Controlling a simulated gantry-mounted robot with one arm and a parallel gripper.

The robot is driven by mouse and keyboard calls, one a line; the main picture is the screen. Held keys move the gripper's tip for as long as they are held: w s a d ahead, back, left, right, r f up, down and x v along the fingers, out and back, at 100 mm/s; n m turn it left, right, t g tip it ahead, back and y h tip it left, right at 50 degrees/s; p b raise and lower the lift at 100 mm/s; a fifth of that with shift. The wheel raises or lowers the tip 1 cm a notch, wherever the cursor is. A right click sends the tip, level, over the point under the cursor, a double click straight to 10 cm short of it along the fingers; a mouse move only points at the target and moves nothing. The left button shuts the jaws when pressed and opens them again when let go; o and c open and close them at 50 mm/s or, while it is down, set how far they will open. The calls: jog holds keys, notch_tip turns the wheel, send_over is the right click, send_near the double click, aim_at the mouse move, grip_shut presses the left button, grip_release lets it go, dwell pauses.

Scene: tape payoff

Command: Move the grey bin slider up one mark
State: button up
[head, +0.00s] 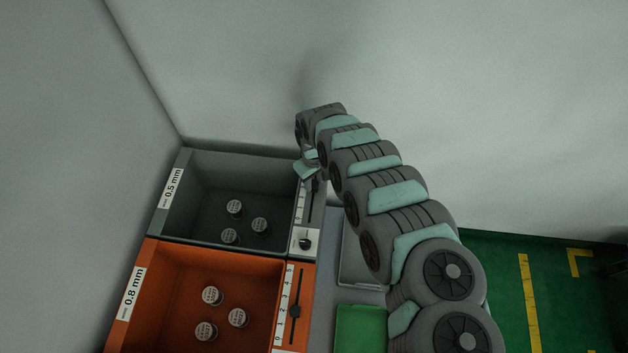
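The grey bin (240,157), labelled 0.5 mm, stands against the wall at the left. Its slider strip (302,208) runs along the bin's right side, with a dark slot and a white scale. A dark piece that looks like the slider handle (315,185) shows at the upper part of the slot, just below my gripper. My gripper (306,170) is at the far end of this strip, pointing down. My wrist covers the top of the strip, so the handle's exact mark is hidden. I cannot tell whether the fingers are open, or touch the handle.
An orange bin (195,255), labelled 0.8 mm, stands nearer, with its own slider handle (295,311) about midway on its scale. A dark rotary knob (305,243) sits between the strips. A grey tray (350,281) and a green tray (360,330) lie right, beside my arm.

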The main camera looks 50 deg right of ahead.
aim_at(314, 183)
jog(key=shift+o, duration=1.3)
notch_tip(314, 183, up, 11)
jog(key=p, duration=0.3)
jog(key=shift+w+f, duration=0.1)
